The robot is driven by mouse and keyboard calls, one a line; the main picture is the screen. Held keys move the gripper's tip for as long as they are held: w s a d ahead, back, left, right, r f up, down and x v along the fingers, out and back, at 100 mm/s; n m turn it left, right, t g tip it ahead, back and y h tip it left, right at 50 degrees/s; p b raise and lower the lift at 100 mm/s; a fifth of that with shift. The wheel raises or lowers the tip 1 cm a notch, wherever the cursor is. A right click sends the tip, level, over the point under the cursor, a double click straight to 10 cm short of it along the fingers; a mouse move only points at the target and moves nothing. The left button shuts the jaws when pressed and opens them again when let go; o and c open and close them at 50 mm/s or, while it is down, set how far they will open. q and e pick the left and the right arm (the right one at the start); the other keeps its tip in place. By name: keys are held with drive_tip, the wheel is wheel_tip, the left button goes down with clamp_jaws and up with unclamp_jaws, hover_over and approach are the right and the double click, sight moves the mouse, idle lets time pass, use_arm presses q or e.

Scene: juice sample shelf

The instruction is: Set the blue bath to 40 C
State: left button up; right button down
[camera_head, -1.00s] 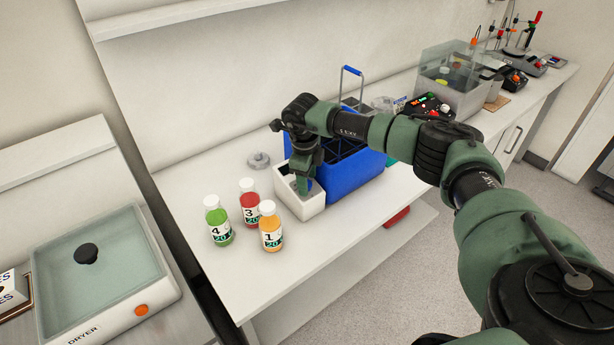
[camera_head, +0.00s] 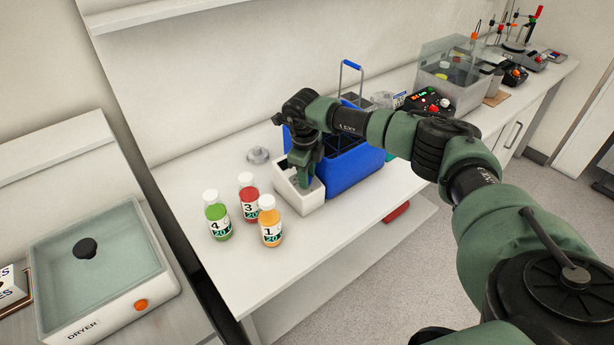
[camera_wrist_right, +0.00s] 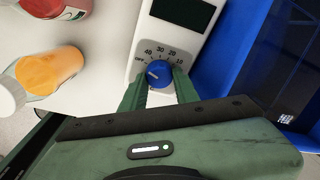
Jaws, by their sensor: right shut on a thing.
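The white bath unit (camera_head: 312,201) stands on the bench beside a blue crate. In the right wrist view its white face shows a blue knob (camera_wrist_right: 159,73), a scale marked OFF, 40, 30, 20 and 10, and a dark display (camera_wrist_right: 184,12) with no readable figures. My right gripper (camera_wrist_right: 158,82) is shut on the knob, one green finger on each side. A white mark on the knob lies at its left side, toward the OFF end of the scale; its exact reading is unclear. In the head view my right gripper (camera_head: 303,180) hides the knob. My left gripper is not in view.
A green bottle (camera_head: 218,220), a red bottle (camera_head: 248,199) and an orange bottle (camera_head: 270,225) stand left of the unit. The blue crate (camera_head: 352,172) is close on its right. A dryer (camera_head: 100,270) stands at the left. The bench front (camera_head: 300,255) is clear.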

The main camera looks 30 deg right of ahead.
drive_tip(key=m+b, duration=0.1)
drive_tip(key=m, duration=0.1)
drive_tip(key=shift+m+y, duration=0.3)
drive_tip(key=shift+m+b, duration=0.5)
drive_tip(key=shift+m, duration=0.4)
drive_tip(key=shift+r, duration=0.1)
drive_tip(key=shift+w, duration=0.1)
drive_tip(key=c, duration=1.1)
unclamp_jaws()
drive_tip(key=shift+o, duration=0.2)
